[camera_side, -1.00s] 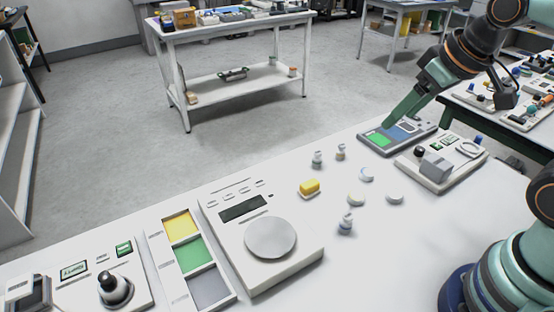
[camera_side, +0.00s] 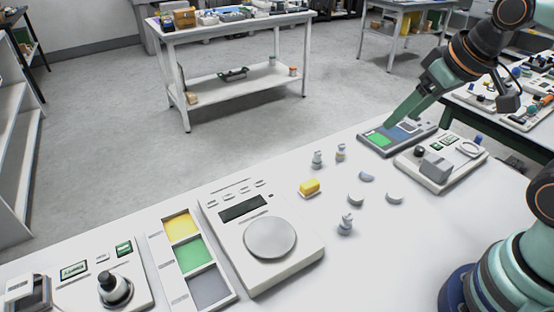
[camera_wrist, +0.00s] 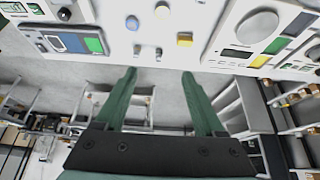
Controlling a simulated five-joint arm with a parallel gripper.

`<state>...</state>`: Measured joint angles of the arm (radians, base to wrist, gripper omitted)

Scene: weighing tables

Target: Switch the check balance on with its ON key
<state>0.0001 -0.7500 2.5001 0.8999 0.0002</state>
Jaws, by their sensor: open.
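A white balance (camera_side: 284,272) with a round grey pan (camera_side: 270,238) stands at the front middle of the table in the side view. Its display (camera_side: 243,208) is dark, and a row of small keys (camera_side: 243,188) lies behind it; their labels are too small to read. It also shows at upper right in the wrist view (camera_wrist: 222,32). My gripper (camera_side: 389,125) is to the right of and behind this balance, over or near a blue-grey device (camera_side: 409,140) with a green panel. In the wrist view my gripper (camera_wrist: 159,75) is open with nothing between its fingers.
A yellow block (camera_side: 309,188) and several small weights (camera_side: 345,224) stand between the balance and the device. A tray with yellow, green and grey fields (camera_side: 160,250) lies left of the balance. A white instrument (camera_side: 450,176) stands at right.

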